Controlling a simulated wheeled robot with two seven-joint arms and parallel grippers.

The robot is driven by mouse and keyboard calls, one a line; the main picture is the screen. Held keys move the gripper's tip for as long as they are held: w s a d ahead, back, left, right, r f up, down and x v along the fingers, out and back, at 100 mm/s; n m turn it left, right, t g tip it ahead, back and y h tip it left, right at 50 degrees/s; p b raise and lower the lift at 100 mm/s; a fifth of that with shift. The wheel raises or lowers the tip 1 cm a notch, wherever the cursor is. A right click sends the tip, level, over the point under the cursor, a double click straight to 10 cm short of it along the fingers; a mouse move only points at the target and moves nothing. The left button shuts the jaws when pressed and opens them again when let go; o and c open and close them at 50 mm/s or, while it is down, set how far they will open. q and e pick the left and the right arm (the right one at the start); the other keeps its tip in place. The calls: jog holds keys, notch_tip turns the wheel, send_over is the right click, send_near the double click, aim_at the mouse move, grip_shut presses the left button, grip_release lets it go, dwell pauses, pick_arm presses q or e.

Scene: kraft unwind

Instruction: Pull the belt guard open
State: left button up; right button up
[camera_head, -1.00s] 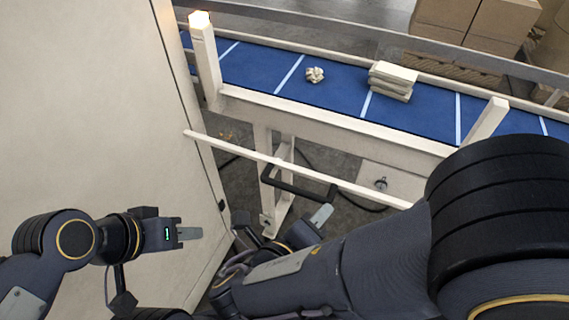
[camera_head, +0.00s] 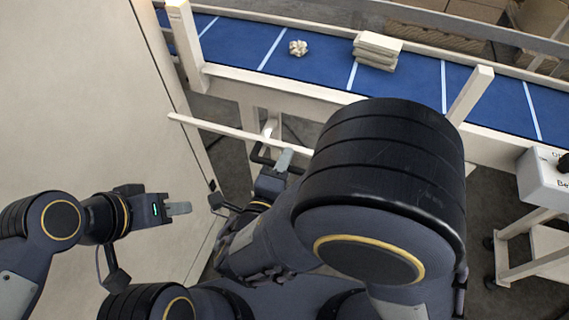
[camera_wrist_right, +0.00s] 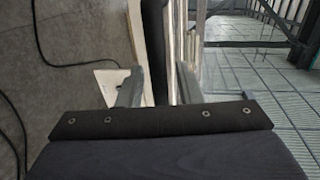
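The belt guard (camera_head: 220,128) is a pale bar running across the front of the conveyor, with a black handle (camera_head: 258,153) on its near side. My right gripper (camera_head: 284,160) is at the handle's right part. In the right wrist view, its two fingers (camera_wrist_right: 160,85) stand apart, with a dark upright bar (camera_wrist_right: 155,45), likely the handle, between them. I see no clear grip on it. My right arm hides the guard's right end. My left gripper (camera_head: 178,208) is away to the left in front of the pale panel, seen side-on; its finger gap is not visible.
The blue conveyor belt (camera_head: 325,73) carries a crumpled pale lump (camera_head: 298,48) and a stack of pale slabs (camera_head: 377,50). A tall pale panel (camera_head: 90,110) fills the left. A white control box (camera_head: 545,180) is at the right. Cardboard boxes (camera_head: 480,12) stand behind.

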jog(key=shift+c, duration=0.4)
grip_shut()
jog(key=r+p, duration=0.2)
jog(key=p, duration=0.1)
jog(key=r+p, duration=0.2)
jog(key=p, duration=0.1)
jog(key=shift+w+d+r, duration=0.1)
jog(key=shift+w+r, duration=0.1)
jog(key=shift+r, duration=0.15)
jog(key=shift+f, duration=0.15)
